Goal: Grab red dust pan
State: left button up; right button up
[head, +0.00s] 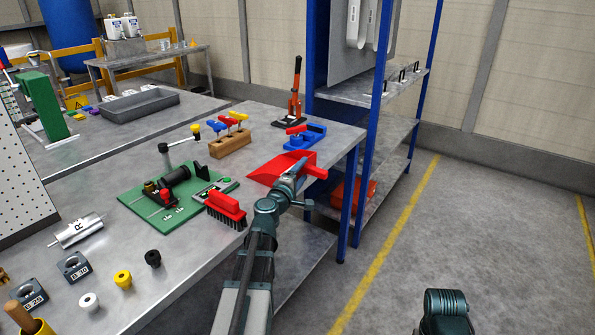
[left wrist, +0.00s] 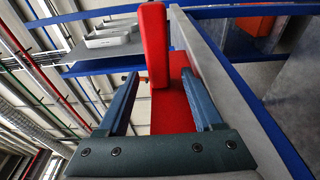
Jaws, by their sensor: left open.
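The red dust pan (head: 278,169) lies at the right edge of the workbench, its handle (head: 316,172) pointing right past the edge. My left gripper (head: 298,172) is open at the handle end of the pan. In the left wrist view, the red handle (left wrist: 155,45) stands upright between and just beyond the open fingers (left wrist: 160,90), with more red of the pan (left wrist: 172,105) behind it. I cannot tell whether either finger touches it. Only a teal part of my right arm shows at the bottom right of the head view; its gripper is out of sight.
A red brush (head: 226,208) lies left of my left wrist. A blue tool (head: 305,136) and a wooden block with colored handles (head: 230,142) stand behind the pan. A blue-post shelf (head: 370,120) rises close on the right. The floor beyond the yellow line is clear.

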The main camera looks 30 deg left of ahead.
pick_arm(q)
jog(key=shift+w, duration=0.5)
jog(key=shift+s, duration=0.1)
grip_shut()
jog(key=shift+r, duration=0.15)
